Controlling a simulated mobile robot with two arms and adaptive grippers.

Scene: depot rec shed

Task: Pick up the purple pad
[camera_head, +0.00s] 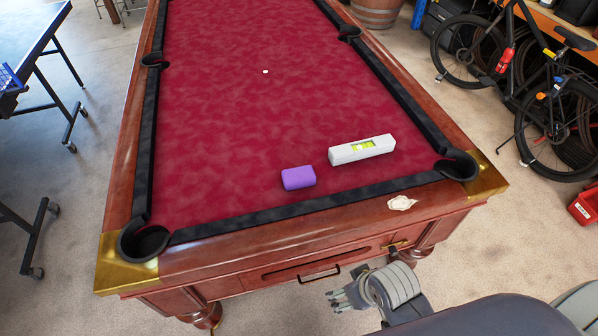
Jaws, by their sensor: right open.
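The purple pad (298,178) is a small rounded block. It lies on the red felt of the pool table (220,110), close to the near cushion. My right gripper (338,299) is low in front of the table's near side, below the rail and well short of the pad. It is open, and I see nothing between its fingers. My left gripper is not in view.
A raised wooden rail with dark cushions and corner pockets (143,241) edges the table. A pale patch (402,203) lies on the near rail. A bicycle (550,100) stands at right, a red box (585,207) below it. The felt left of the pad is clear.

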